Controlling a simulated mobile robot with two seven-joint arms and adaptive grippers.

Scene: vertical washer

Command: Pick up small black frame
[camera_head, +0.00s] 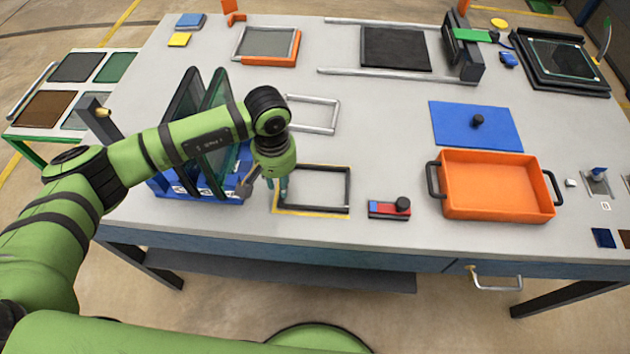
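The small black frame (349,190) lies flat inside a yellow outline near the front edge of the table. It is a dark rectangular frame with an open middle. My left gripper (276,188) points down at the frame's left side, and my wrist covers part of that side. The fingers are small and partly hidden, so I cannot tell whether they are apart or touch the frame. My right gripper is not in view.
A blue rack (176,188) with upright dark panels stands close left of my gripper. A light metal frame (336,116) lies behind. A red and blue block with a black knob (389,209) and an orange tray (497,185) are to the right.

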